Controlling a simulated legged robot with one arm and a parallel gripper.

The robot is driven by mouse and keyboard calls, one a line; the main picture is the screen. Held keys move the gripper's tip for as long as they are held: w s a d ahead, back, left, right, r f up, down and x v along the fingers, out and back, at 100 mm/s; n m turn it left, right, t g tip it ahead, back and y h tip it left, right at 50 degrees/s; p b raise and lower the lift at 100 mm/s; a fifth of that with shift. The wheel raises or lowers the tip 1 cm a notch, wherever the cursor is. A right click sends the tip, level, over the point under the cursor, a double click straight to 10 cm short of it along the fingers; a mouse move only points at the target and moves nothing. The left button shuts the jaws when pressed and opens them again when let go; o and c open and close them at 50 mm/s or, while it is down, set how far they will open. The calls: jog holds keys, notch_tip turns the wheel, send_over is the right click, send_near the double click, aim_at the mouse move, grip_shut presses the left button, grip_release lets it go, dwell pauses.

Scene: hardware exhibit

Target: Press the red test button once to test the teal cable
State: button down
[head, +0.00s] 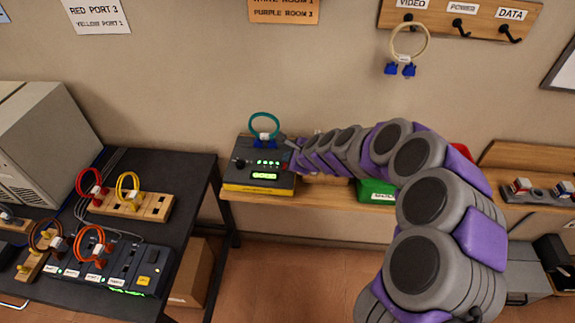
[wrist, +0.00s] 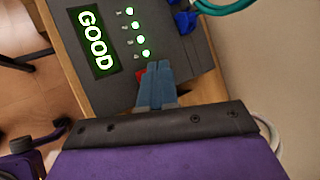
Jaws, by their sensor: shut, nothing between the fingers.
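The cable tester (head: 245,167) is a dark box with a yellow base on the wooden shelf. The teal cable (head: 264,122) stands in a loop at its back, with blue plugs (head: 264,142) at the tester. In the wrist view the tester's display (wrist: 95,40) reads GOOD in green, and several green lights (wrist: 138,32) are lit. The red test button (wrist: 140,76) shows only in part, beside my gripper's fingertips. My gripper (wrist: 153,72) is shut and empty, with its tips at the button; I cannot tell if they touch it. The teal cable also shows at the top of the wrist view (wrist: 225,7).
A black table (head: 190,190) at left holds a port panel (head: 100,272) and a wooden rack (head: 135,205) with red and yellow cables. A green bin (head: 376,190) is on the shelf to the right, partly behind my arm. A cream cable (head: 409,45) hangs from a hook above.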

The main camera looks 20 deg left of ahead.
jog(key=shift+r+p, duration=2.1)
jog(key=shift+r, duration=0.4)
jog(key=s+d+r+n+g+h, duration=0.1)
jog(key=s+d+r+n+g, duration=0.1)
jog(key=s+d+r+n, duration=0.4)
jog(key=s+d+r+n+g, duration=0.1)
jog(key=s+d+r+n, duration=0.3)
jog(key=s, duration=0.5)
jog(key=s+d+r+n+g+h, duration=0.1)
jog(key=s+d+n+g+h, duration=0.3)
jog(key=s+d, duration=2.1)
jog(key=s+n+h, duration=0.1)
jog(key=n+h, duration=0.1)
jog(key=shift+s+d+r+h, duration=0.3)
jog(key=shift+s+d+r, duration=0.05)
jog(key=shift+r, duration=0.05)
jog(key=shift+a, duration=0.1)
